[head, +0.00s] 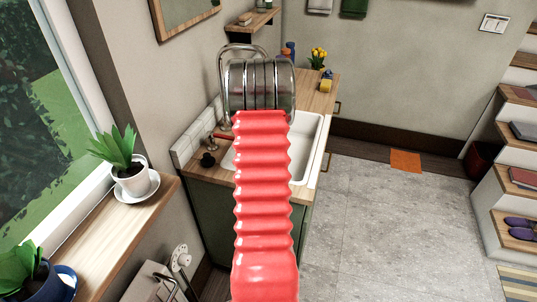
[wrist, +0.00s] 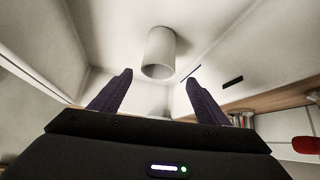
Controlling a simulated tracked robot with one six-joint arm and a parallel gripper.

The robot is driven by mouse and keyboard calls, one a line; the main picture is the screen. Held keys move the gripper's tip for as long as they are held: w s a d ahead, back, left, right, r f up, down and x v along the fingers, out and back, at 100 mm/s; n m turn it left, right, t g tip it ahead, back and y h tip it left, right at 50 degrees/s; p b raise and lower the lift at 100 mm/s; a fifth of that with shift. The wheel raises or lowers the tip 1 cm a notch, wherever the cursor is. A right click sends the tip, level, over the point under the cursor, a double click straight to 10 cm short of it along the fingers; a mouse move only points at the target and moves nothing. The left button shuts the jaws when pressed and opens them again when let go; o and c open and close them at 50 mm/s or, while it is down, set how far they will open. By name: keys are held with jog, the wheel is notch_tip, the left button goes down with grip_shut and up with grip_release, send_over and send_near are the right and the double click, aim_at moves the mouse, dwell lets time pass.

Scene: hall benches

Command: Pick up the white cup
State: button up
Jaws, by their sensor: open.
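A plain white cup (wrist: 160,54) shows in the wrist view as a pale cylinder inside what looks like the white sink. My gripper (wrist: 158,78) is open, its two dark fingers apart with nothing between them. The cup appears beyond the fingertips, roughly centred on the gap, and no contact shows. In the head view my red arm covers part of the white sink (head: 312,152), and neither the cup nor my fingers can be seen there.
A wooden counter (head: 318,88) surrounds the sink, with yellow flowers (head: 318,58) at its back and a tap handle (head: 212,142) at its left. A potted plant (head: 133,178) stands on the windowsill.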

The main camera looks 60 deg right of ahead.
jog(key=shift+d+f, duration=0.15)
jog(key=shift+f, duration=0.05)
dwell(0.3)
jog(key=shift+x, duration=1.3)
jog(key=shift+d+f, duration=0.3)
jog(key=shift+f, duration=0.25)
jog(key=shift+d+f, duration=0.35)
jog(key=shift+f, duration=0.2)
jog(key=shift+c, duration=0.4)
jog(key=c, duration=1.2)
